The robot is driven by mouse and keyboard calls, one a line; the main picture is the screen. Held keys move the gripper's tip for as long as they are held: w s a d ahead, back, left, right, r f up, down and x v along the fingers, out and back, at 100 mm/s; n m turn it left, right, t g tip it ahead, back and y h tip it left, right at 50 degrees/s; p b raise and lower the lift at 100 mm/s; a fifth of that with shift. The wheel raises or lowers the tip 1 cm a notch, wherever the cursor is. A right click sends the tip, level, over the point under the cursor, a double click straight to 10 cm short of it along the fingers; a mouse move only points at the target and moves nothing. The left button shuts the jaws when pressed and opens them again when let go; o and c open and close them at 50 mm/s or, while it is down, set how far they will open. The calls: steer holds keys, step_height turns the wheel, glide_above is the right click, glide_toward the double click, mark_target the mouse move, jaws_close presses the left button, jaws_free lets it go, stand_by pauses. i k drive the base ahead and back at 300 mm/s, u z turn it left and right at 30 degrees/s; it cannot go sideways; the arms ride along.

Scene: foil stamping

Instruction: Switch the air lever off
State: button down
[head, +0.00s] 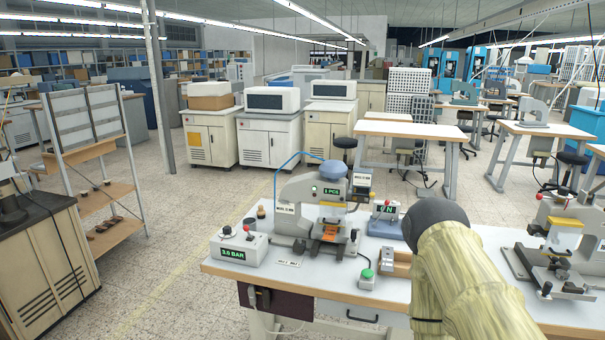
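A grey air box (240,249) with a green "3.0 BAR" readout sits at the front left of the white worktable (215,267). A small lever with a red knob (246,229) stands on top of the box. I take it for the air lever; it looks roughly upright, but it is too small to tell its setting. My arm, yellowish with a dark rounded end, reaches in from the lower right over the table. No gripper fingers show.
The stamping press (298,195), with a "1 PCS" display and blue hose, stands right of the air box. A second control box (387,222) with a red-knobbed lever, a green push button (367,274) and a wooden holder (396,262) are further right. Another press (563,236) stands at far right.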

mark_target(246, 228)
steer(key=z, duration=1.65)
steer(key=i, duration=0.6)
steer(key=u, duration=2.85)
